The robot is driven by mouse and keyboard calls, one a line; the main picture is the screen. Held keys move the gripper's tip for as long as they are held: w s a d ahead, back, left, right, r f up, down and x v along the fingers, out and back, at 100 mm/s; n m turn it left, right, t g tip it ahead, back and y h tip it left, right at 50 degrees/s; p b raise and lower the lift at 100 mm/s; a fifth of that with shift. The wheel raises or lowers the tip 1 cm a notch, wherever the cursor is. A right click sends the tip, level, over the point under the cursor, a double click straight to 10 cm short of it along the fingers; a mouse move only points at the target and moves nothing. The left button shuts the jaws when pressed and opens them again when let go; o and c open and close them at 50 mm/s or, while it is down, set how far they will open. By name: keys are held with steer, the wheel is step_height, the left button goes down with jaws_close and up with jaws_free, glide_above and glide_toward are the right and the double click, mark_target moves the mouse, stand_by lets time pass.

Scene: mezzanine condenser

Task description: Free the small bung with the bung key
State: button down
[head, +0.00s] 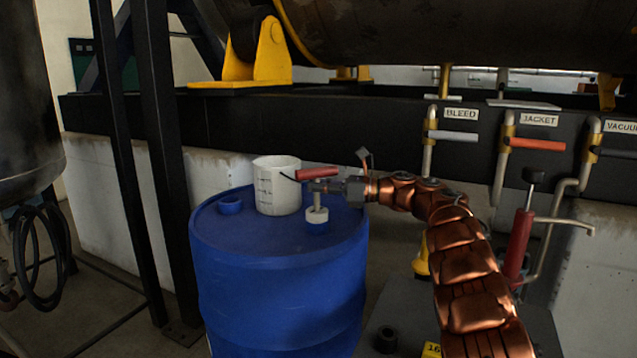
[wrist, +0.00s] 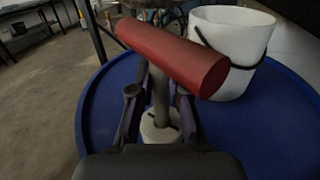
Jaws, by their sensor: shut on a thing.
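The bung key has a red crossbar handle (head: 316,173) and a grey shaft (wrist: 160,98). My gripper (head: 327,187) is shut on the shaft just below the handle, and its fingers sit either side of the shaft in the wrist view (wrist: 158,105). The key stands roughly upright over a white bung (head: 317,215), which sits at a blue collar (head: 318,228) on the drum's top. The shaft's lower end meets the white bung, which also shows in the wrist view (wrist: 156,131). I cannot tell how deeply the key is seated.
The blue drum (head: 275,300) carries a second, wider blue fitting (head: 230,206) at left and a white bucket (head: 277,187) with a dark handle close behind the key. Labelled pipes with an orange lever (head: 537,143) stand at right. A red-bodied pump (head: 517,245) stands beside my arm.

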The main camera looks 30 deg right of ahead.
steer(key=shift+r+n+g+y+p, duration=0.25)
steer(key=shift+n+g+y+p, duration=0.65)
steer(key=shift+p, duration=1.4)
steer(key=shift+f+g+p, duration=0.1)
steer(key=shift+g+p, duration=0.3)
steer(key=shift+p, duration=0.45)
steer(key=shift+f, duration=0.1)
steer(key=shift+r+p, duration=0.3)
steer(key=shift+r, duration=2.15)
